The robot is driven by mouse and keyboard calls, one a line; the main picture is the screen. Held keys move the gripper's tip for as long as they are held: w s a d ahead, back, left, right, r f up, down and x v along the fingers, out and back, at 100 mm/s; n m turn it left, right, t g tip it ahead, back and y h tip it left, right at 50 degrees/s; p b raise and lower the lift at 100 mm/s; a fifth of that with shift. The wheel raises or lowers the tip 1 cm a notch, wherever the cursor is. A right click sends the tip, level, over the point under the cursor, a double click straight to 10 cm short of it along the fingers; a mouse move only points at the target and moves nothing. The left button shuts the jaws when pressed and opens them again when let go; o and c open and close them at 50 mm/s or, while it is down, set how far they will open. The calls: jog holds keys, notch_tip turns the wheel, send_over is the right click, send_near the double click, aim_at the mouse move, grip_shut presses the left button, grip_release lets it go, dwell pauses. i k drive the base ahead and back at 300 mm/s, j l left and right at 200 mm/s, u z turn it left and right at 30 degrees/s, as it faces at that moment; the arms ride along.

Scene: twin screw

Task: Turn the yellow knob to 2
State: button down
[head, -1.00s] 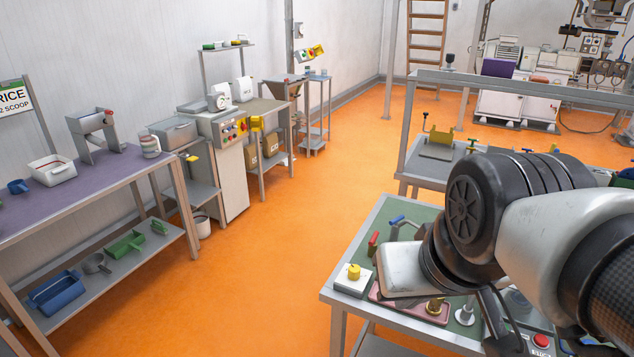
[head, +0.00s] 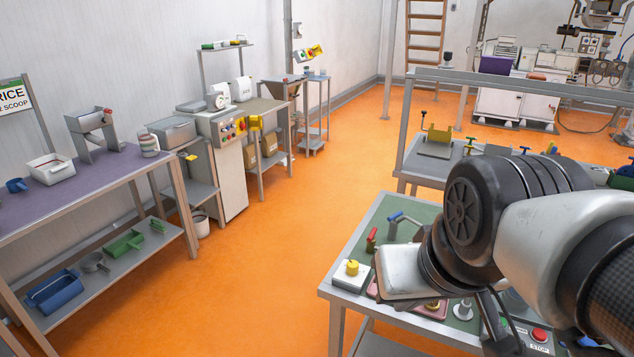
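The yellow knob (head: 352,267) sits on a small white box at the left front corner of the green-topped table (head: 377,220). Its number markings are too small to read. My arm covers much of the right part of the table. My gripper (head: 492,322) shows only partly below the arm, as dark parts to the right of the knob and apart from it. Its fingertips are hidden or too unclear to tell whether they are open or shut.
A red-handled lever (head: 371,238) and a blue-handled one (head: 396,217) stand behind the knob. A pink tray (head: 432,312) and a metal post (head: 464,309) are right of it. A red stop button (head: 539,335) is at the front right. Orange floor (head: 270,270) is clear to the left.

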aim_at(351, 268)
jog(key=k, duration=0.55)
jog(key=i+j+z, duration=0.1)
jog(key=j+z, duration=0.15)
jog(key=z, duration=0.25)
jog(key=j+z, duration=0.25)
jog(key=z, duration=0.2)
jog(key=j+z, duration=0.3)
jog(key=z, duration=0.2)
